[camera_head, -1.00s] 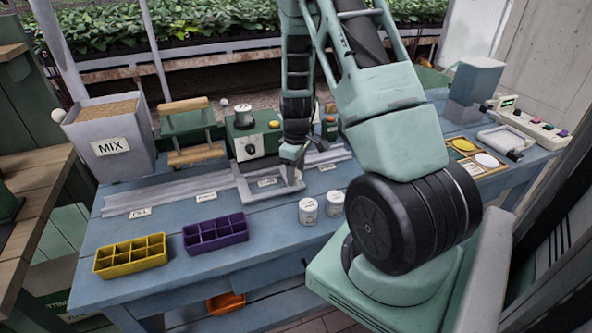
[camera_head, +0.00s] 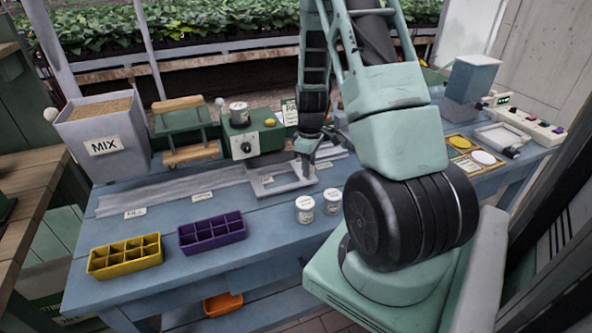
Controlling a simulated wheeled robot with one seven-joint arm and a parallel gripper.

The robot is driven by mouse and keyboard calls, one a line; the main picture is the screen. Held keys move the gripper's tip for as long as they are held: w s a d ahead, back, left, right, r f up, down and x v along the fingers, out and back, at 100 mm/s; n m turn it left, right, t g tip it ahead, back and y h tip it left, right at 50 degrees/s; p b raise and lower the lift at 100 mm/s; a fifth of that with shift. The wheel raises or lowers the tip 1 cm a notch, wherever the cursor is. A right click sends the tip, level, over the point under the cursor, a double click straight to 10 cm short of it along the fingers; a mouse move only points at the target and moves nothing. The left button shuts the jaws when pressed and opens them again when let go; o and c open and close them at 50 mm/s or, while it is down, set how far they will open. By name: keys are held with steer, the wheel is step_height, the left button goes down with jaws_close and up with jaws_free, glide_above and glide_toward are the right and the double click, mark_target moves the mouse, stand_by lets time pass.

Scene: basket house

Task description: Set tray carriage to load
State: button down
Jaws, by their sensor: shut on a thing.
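The tray carriage (camera_head: 282,188) is a light grey open frame on a long grey rail (camera_head: 170,196) across the blue bench. It is in the right part of the rail, in front of the green machine. Small white labels lie along the rail; the leftmost looks like FILL (camera_head: 135,212), and the others are too small to read surely. One label (camera_head: 267,180) shows inside the frame and another (camera_head: 323,166) lies just right of it. My gripper (camera_head: 305,172) points down at the carriage's right side and is shut on it. The arm partly hides the rail's right end.
A yellow seed tray (camera_head: 125,258) and a purple one (camera_head: 212,232) stand at the front left. Two white tins (camera_head: 305,209) stand near the front edge. The MIX bin (camera_head: 104,140) and green machine (camera_head: 250,140) stand behind the rail.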

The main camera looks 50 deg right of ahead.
steer(key=s+d, duration=0.2)
steer(key=d, duration=0.2)
steer(key=s+d, duration=0.3)
steer(key=d, duration=0.2)
steer(key=s+d, duration=0.3)
steer(key=d, duration=0.2)
steer(key=shift+s, duration=0.25)
steer(key=shift+b, duration=0.3)
steer(key=c, duration=1.1)
jaws_free()
steer(key=shift+s+d, duration=0.1)
steer(key=shift+d, duration=0.05)
steer(key=shift+o, duration=0.2)
steer(key=shift+r, duration=0.25)
step_height(320, 180, up, 17)
steer(key=b, duration=0.1)
